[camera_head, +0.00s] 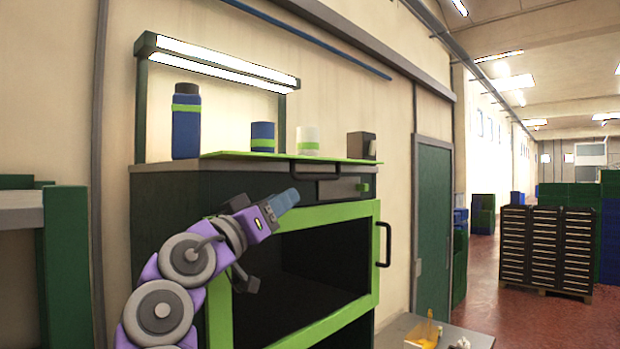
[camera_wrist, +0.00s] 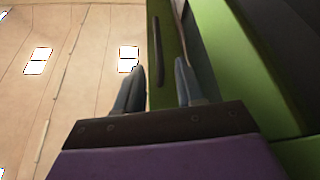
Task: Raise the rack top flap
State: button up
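The rack (camera_head: 160,220) is a dark cabinet with a thin green top panel (camera_head: 225,156) and a green-framed front opening (camera_head: 300,214). A dark bar handle (camera_head: 318,176) sits just under the top panel's front edge. Another dark handle (camera_head: 387,245) stands upright on the frame's right side. I cannot tell for certain which part is the flap. My gripper (camera_head: 292,196) is in front of the upper rack, left of and below the bar handle. In the wrist view my gripper (camera_wrist: 160,67) has its fingers apart and empty. A dark handle (camera_wrist: 157,50) on green shows beyond them.
A low grey table (camera_head: 470,340) is at lower right. Open floor (camera_head: 530,325) lies beyond.

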aim_at(311, 179)
jog(key=p+x, duration=0.1)
jog(key=x, duration=0.5)
jog(key=p+x, duration=0.1)
jog(key=x, duration=0.2)
jog(key=shift+w+r+p, duration=0.25)
jog(key=shift+r+p, duration=0.05)
jog(key=shift+r, duration=0.1)
jog(key=shift+w+d+r, duration=0.2)
jog(key=shift+w+d, duration=0.2)
jog(key=shift+d, duration=0.1)
jog(key=shift+a, duration=0.2)
jog(key=shift+c, duration=0.3)
jog(key=shift+c, duration=0.8)
jog(key=shift+d, duration=0.1)
grip_shut()
jog(key=shift+f, duration=0.1)
